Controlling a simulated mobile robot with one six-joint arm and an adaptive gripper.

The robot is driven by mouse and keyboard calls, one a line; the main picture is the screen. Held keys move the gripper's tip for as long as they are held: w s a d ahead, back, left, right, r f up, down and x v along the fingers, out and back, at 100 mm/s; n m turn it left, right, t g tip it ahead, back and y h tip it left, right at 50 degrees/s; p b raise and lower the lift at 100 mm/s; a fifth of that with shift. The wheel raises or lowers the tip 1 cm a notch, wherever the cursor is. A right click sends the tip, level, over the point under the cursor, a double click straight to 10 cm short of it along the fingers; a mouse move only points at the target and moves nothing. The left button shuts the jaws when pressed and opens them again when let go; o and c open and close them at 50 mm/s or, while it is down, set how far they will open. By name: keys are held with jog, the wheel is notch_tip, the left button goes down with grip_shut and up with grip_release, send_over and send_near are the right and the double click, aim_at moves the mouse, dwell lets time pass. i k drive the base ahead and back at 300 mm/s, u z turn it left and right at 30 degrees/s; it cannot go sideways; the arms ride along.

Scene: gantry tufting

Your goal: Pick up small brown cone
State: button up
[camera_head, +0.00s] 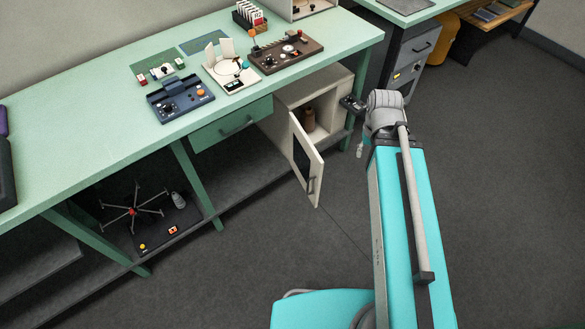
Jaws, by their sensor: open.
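A small brown cone (309,119) stands inside an open cream cabinet (330,88) under the green bench. It is small in this view, and its lower part is in shadow. The cabinet door (307,164) hangs open toward the front, with a dark panel and a handle. My gripper (350,104) is open, a dark shape at the end of my arm. In the picture it lies to the right of the cone, beside the cabinet opening. Its fingers are too small to make out clearly, and I see nothing held in it.
The green bench top (105,150) carries several devices, including a blue box (180,100) and a brown box (286,54). A green drawer (231,124) is shut left of the cabinet. A lower shelf (245,190) runs beneath. The dark floor (500,180) at right is open.

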aim_at(308, 117)
jog(key=u, duration=0.45)
jog(key=k, duration=0.5)
jog(key=z, duration=1.25)
jog(key=i, duration=1.25)
jog(key=z, duration=0.05)
